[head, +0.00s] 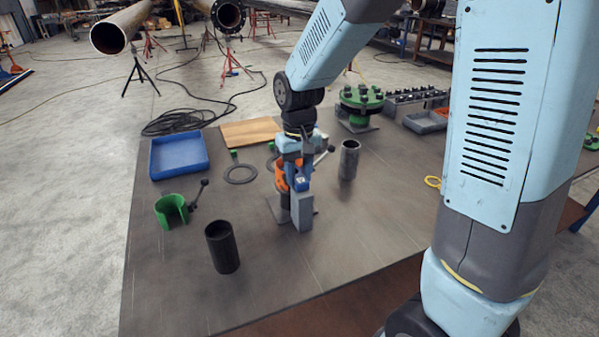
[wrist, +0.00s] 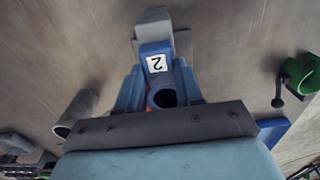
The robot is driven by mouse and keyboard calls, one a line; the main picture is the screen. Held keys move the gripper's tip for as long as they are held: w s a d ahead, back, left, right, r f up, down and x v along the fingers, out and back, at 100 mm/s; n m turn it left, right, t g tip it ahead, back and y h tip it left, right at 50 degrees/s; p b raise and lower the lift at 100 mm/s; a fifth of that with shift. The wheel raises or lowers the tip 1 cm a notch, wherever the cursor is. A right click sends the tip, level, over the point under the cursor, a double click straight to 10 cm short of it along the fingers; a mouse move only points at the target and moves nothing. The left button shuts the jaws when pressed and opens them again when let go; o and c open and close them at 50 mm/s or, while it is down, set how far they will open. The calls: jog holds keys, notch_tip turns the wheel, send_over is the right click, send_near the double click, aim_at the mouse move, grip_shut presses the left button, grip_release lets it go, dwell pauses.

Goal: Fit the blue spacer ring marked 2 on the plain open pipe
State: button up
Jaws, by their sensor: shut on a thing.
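The blue spacer ring (wrist: 157,62) shows its white label 2 in the wrist view. My gripper (wrist: 160,92) is shut on it, with a finger at each side. A round dark opening shows between the fingers, with a sliver of orange at its edge. In the head view my gripper (head: 298,165) is low over the middle of the table, beside an orange part (head: 282,177). I cannot tell whether the ring is around anything. A black open tube (head: 222,247) stands upright front left, and a grey open tube (head: 349,160) stands right of my gripper, apart from it.
A grey block (head: 302,212) stands just in front of my gripper. A green half-round clamp (head: 172,211), blue tray (head: 180,156) and flat dark ring (head: 240,174) lie left. A green flange (head: 361,104) stands behind right. A large open pipe (head: 122,28) is beyond the table.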

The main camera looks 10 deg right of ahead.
aim_at(299, 176)
jog(key=o, duration=1.2)
jog(key=shift+r, duration=0.1)
notch_tip(299, 176, up, 22)
jog(key=shift+r, duration=0.25)
